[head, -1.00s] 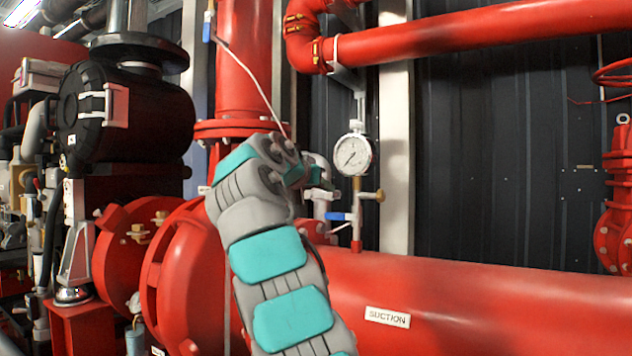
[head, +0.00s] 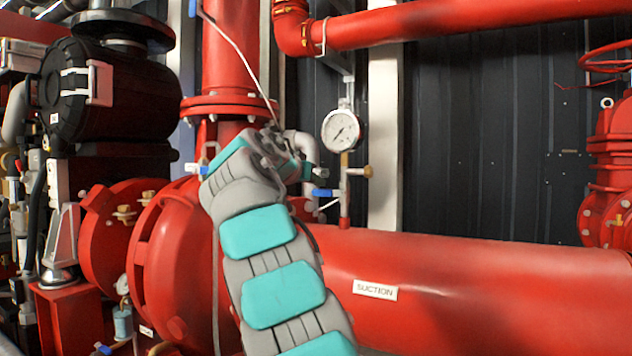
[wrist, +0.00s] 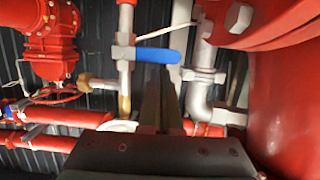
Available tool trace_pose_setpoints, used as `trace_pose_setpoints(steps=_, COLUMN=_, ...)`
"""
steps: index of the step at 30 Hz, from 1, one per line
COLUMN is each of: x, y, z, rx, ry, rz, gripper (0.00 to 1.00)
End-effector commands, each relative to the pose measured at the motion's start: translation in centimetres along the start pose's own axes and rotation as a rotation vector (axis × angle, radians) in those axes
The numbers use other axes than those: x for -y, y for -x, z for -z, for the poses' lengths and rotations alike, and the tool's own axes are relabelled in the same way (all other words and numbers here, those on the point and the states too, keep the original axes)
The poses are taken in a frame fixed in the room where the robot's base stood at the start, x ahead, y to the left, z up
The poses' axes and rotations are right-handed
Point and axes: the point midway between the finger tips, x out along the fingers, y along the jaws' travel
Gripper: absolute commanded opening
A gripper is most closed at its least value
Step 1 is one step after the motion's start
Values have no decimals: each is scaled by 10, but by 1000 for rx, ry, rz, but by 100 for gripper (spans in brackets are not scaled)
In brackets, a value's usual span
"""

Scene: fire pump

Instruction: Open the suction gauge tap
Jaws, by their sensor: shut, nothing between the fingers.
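The suction gauge (head: 341,130) is a round white dial on a thin riser above the red pipe marked SUCTION. Below it is the tap, with a blue lever (head: 325,192) lying crosswise to the riser and pointing left. The blue lever (wrist: 155,56) also shows in the wrist view, level across the picture. My gripper (head: 316,172) is just above and left of the lever in the head view. In the wrist view my gripper's fingers (wrist: 158,80) are together and empty, with their tips right by the lever's edge. I cannot tell whether they touch it.
The large red suction pipe (head: 480,285) runs below the tap. A brass side fitting (head: 360,171) sticks out right of the riser. A grey elbow pipe (wrist: 200,100) and a red flange (wrist: 275,25) stand close beside my fingers. Dark wall panelling lies behind.

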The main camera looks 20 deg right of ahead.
Motion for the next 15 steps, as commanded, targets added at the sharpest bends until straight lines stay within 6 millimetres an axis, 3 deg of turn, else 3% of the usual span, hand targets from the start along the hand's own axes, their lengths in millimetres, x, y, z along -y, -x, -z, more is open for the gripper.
trace_pose_setpoints(steps=15, x=2, y=-1, z=-4, rx=2, ry=75, rz=-19, gripper=0)
